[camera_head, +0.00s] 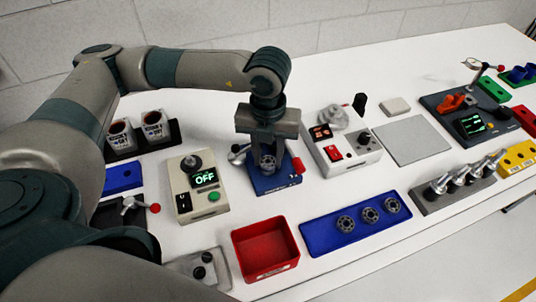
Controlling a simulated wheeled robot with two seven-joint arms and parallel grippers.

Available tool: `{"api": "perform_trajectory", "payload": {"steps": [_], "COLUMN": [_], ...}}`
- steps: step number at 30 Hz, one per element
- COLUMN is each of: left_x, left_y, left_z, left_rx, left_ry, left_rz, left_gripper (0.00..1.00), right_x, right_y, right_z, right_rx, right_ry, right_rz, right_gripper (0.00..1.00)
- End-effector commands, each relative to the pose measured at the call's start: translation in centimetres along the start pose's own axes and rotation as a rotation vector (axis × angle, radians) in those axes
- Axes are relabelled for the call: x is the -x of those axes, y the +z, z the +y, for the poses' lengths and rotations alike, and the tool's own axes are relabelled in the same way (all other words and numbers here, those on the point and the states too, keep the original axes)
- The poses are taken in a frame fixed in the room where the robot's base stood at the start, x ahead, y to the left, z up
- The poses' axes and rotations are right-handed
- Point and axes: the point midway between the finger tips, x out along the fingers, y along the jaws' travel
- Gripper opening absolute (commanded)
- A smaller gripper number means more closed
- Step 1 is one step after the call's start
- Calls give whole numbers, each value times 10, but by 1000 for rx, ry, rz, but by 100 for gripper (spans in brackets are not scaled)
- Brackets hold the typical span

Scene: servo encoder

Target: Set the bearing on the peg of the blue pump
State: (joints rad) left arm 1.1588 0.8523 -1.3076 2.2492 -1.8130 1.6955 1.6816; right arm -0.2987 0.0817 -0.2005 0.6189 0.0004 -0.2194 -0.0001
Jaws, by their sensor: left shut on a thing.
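My left gripper (268,165) points straight down over the blue pump (264,186). It is shut on a small grey thing, apparently a bearing, largely hidden between the fingers. The pump is a dark blue block with a red knob on its right side and a silver part at its left. Its peg is hidden by the gripper, so I cannot tell whether the bearing touches it. Three other grey bearings (370,215) stand in a row on a blue tray (319,237) at the front. My right gripper is not in view.
A beige box with an OFF display (205,179) stands close left of the pump, and a white device (349,150) close right. A red bin (265,249) is in front. A grey plate (412,139) lies farther right. Two labelled cups (155,127) stand at the back left.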

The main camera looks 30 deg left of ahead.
Motion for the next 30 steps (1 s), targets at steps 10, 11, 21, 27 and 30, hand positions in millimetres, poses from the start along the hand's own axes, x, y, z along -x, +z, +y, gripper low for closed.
{"api": "perform_trajectory", "payload": {"steps": [10, 11, 21, 27, 30], "left_x": [-9, -10, -15, -17, -18], "left_y": [0, 0, 0, 0, 0], "left_z": [0, 0, 0, 1, 1], "left_rx": [0, 0, 0, 0, 0], "left_ry": [0, 0, 1, 2, 2], "left_rz": [0, 0, 0, 0, 0], "left_gripper": [7, 7, 7, 44, 52], "right_x": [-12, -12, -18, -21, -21], "right_y": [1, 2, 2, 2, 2], "right_z": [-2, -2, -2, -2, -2], "right_rx": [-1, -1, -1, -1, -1], "right_ry": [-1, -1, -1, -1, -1], "right_rz": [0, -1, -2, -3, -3], "right_gripper": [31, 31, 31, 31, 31]}}
